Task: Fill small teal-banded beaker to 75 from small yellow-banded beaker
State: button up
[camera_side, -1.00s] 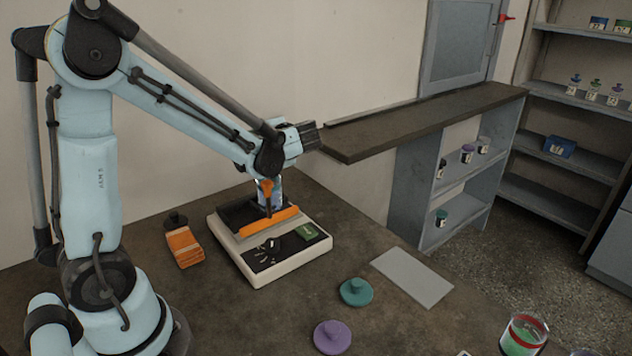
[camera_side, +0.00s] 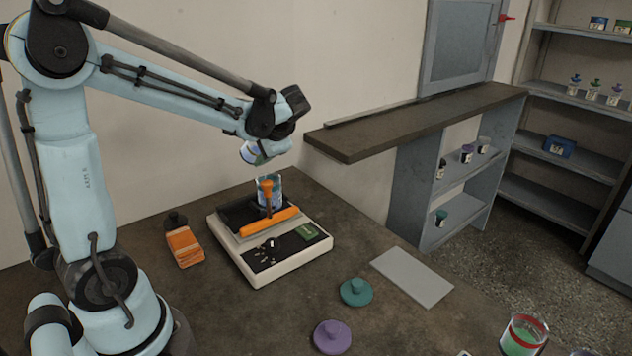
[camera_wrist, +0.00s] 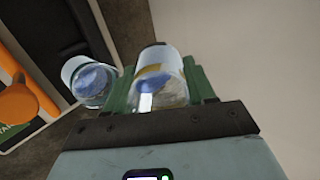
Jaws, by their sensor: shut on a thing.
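My gripper (camera_wrist: 160,82) is shut on a small glass beaker with a yellow band (camera_wrist: 150,70), blue contents inside. In the side view this held beaker (camera_side: 251,153) is tilted, above and slightly left of the scale. A second small glass beaker (camera_side: 276,188) stands upright on the scale (camera_side: 292,263); it also shows in the wrist view (camera_wrist: 88,82), with blue contents. I take it for the teal-banded one, but its band is not clear. The two beakers are apart in the side view. No falling stream can be made out. The scale's reading is too small to read.
An orange upright part (camera_side: 266,197) stands before the scale's beaker. A teal lid (camera_side: 355,292), a purple lid (camera_side: 332,337), a grey plate (camera_side: 411,276) and a red-banded beaker (camera_side: 523,335) are on the table.

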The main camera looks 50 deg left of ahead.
aim_at(249, 161)
jog(key=shift+a+r+h, duration=0.3)
jog(key=shift+r+h, duration=0.1)
jog(key=shift+h, duration=0.5)
jog(key=shift+a+f+h, duration=0.25)
jog(key=shift+h, duration=0.05)
jog(key=a+f+h, duration=0.1)
jog(key=f, duration=0.1)
jog(key=a+f+h, duration=0.1)
jog(key=f+h, duration=0.1)
jog(key=a+f+h, duration=0.2)
jog(key=shift+a+f+h, duration=0.5)
jog(key=shift+f+h, duration=0.3)
jog(key=shift+h, duration=0.2)
